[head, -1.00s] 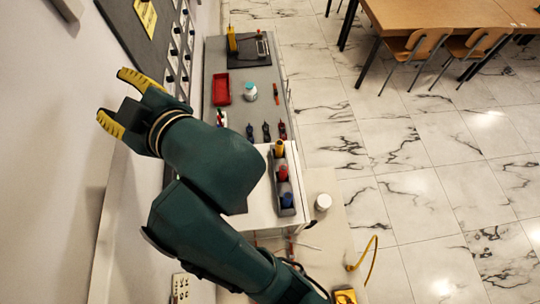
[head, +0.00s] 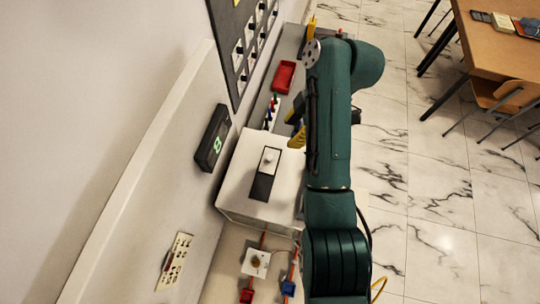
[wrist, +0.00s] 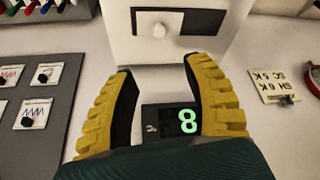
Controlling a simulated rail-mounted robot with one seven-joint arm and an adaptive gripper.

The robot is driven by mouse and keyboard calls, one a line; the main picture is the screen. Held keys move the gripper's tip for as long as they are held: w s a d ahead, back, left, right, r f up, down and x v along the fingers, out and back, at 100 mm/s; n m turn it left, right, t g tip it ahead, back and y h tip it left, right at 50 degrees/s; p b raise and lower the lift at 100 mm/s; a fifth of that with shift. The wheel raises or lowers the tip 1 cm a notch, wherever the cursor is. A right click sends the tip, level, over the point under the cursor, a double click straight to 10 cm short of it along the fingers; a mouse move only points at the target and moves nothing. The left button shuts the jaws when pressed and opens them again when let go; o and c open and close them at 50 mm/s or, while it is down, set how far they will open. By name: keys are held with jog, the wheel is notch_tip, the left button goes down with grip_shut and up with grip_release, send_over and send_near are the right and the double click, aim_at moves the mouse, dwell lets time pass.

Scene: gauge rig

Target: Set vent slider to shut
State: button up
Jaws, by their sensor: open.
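The vent slider is a pale knob on a black-framed slot on top of a white box. In the head view the knob (head: 269,157) sits at the far end of the slot, and the dark part (head: 262,187) is at the near end. In the wrist view the knob (wrist: 158,30) is left of the dark part (wrist: 203,23). My gripper (head: 296,122) is open and empty, right of and beyond the knob in the head view. In the wrist view its yellow fingers (wrist: 158,75) are spread, with the knob ahead, apart from them.
A display (head: 212,138) with a green digit stands left of the white box (head: 237,188); it reads 8 in the wrist view (wrist: 187,121). A red tray (head: 284,77) lies farther back. A switch panel (head: 255,45) is on the wall. A labelled plate (wrist: 273,85) shows right.

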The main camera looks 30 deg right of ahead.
aim_at(269, 157)
jog(key=b+x, duration=0.7)
jog(key=x, duration=0.7)
jog(key=shift+d+f, duration=0.1)
jog(key=shift+a+f+p, duration=0.2)
jog(key=shift+p, duration=0.4)
jog(key=shift+w+a+f, duration=0.1)
jog(key=shift+a+f, duration=0.1)
jog(key=shift+f, duration=0.4)
grip_shut()
